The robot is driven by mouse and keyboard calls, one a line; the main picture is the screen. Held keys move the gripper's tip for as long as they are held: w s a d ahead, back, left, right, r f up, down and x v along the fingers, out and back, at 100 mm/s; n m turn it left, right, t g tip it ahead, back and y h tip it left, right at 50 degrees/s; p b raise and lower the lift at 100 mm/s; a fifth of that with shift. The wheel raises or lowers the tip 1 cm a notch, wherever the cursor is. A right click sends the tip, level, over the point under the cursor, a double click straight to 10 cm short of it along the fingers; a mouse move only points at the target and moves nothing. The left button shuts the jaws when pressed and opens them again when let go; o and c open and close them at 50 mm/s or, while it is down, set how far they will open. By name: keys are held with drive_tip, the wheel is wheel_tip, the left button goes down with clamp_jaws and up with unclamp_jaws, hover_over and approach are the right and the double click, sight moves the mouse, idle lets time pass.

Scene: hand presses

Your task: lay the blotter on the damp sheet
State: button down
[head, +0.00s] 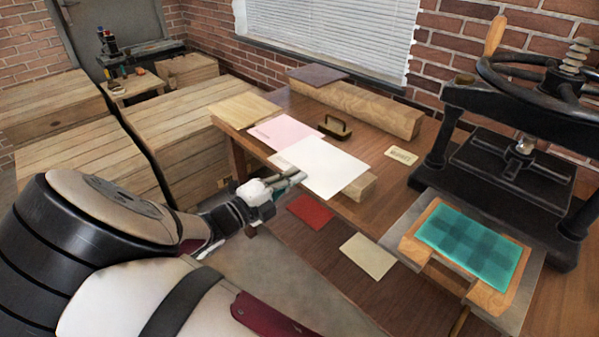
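A plain white sheet (322,165) lies on the wooden table (372,157), its right part over a wooden block (359,187). A pink sheet (282,131) with faint print on its left part lies just behind it. A teal checkered sheet (474,246) lies on the wooden bed of the press. No readable label shows which of these is the blotter or the damp sheet. My gripper (299,177) is at the white sheet's near left edge, its fingertips touching or very close to it. I cannot tell whether they grip the edge.
The black hand press (513,172) stands at right, its bed (513,300) extending toward me. A brass-handled tool (335,128), a small card (400,155) and a long wooden beam (365,104) sit on the table. Red (310,212) and cream (368,256) pieces lie lower down. Wooden crates stand at left.

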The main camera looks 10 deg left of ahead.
drive_tip(key=p+v, duration=0.3)
drive_tip(key=v, duration=1)
idle(0.4)
